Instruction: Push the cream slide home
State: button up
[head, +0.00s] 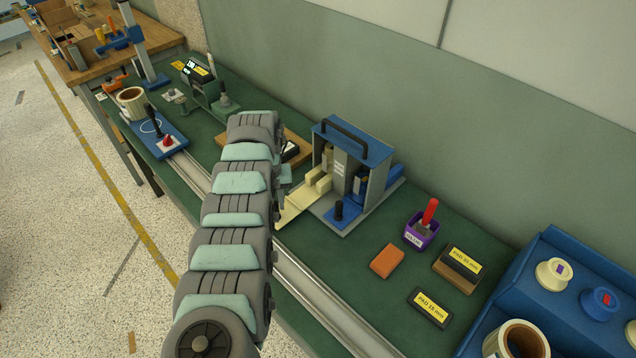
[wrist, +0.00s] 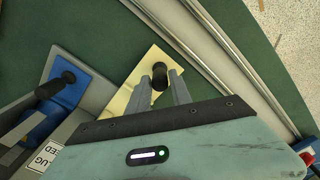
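The cream slide (head: 292,207) sticks out from the left front of a blue-and-grey fixture (head: 352,178) in the head view. In the wrist view the cream slide (wrist: 119,101) is a pale strip with a dark knob (wrist: 160,72) standing on it. My gripper (wrist: 161,84) has its two grey fingers on either side of this knob, seemingly against it, with little or no gap visible. In the head view my arm hides the gripper and the slide's outer end. A second, blue slide with a black knob (head: 339,210) sits beside the cream one.
Metal rails (head: 310,290) run along the bench front. An orange block (head: 387,261), a purple cup (head: 420,232) and labelled pads (head: 430,307) lie to the right of the fixture. A blue board with a black handle (head: 153,124) lies left of my arm. Green bench between them is clear.

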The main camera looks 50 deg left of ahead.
jog(key=o, duration=0.4)
notch_tip(320, 180, up, 7)
jog(key=p, duration=0.7)
dwell(0.7)
